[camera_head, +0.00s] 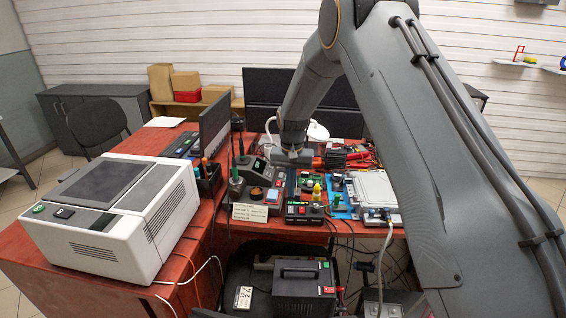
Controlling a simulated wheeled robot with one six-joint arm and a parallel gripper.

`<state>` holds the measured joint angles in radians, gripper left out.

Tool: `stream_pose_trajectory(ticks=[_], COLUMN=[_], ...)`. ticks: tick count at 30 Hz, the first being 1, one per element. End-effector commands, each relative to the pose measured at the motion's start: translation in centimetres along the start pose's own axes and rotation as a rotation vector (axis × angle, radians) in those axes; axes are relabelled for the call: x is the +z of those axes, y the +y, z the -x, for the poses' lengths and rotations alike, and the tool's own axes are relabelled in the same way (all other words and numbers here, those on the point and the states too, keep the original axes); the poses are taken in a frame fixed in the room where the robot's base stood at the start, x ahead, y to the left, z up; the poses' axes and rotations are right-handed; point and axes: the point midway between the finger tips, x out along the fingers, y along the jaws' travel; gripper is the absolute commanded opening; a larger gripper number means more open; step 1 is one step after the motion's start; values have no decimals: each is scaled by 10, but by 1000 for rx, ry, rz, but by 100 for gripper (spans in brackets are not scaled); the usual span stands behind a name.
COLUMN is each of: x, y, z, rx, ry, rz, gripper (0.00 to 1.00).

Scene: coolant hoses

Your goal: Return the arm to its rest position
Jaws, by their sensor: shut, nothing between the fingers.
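My arm reaches up from the right side of the camera_head view, bends at the top and points down over the red workbench (185,262). My gripper (293,155) is at its lower end, small in the picture, above the back part of the bench among the electronics. It is shut and holds nothing. Whether its tips touch anything below cannot be told. No coolant hose can be made out for certain.
A large white machine (110,215) stands on the left of the bench. Monitors (214,127), a soldering station (258,195), a power unit (305,210) and a white case (372,188) crowd the middle. A black box (303,285) and loose cables are in front.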

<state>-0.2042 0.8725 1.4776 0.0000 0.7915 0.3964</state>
Motion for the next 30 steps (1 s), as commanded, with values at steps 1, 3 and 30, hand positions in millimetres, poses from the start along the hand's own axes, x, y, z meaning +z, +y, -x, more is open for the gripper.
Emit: stream_pose_trajectory(ticks=[1, 3, 30], x=[1, 5, 271], y=[2, 8, 191], z=[2, 8, 92], rx=[-1, -2, -15], ry=[2, 5, 122], rz=[1, 4, 182], gripper=[0, 0, 0])
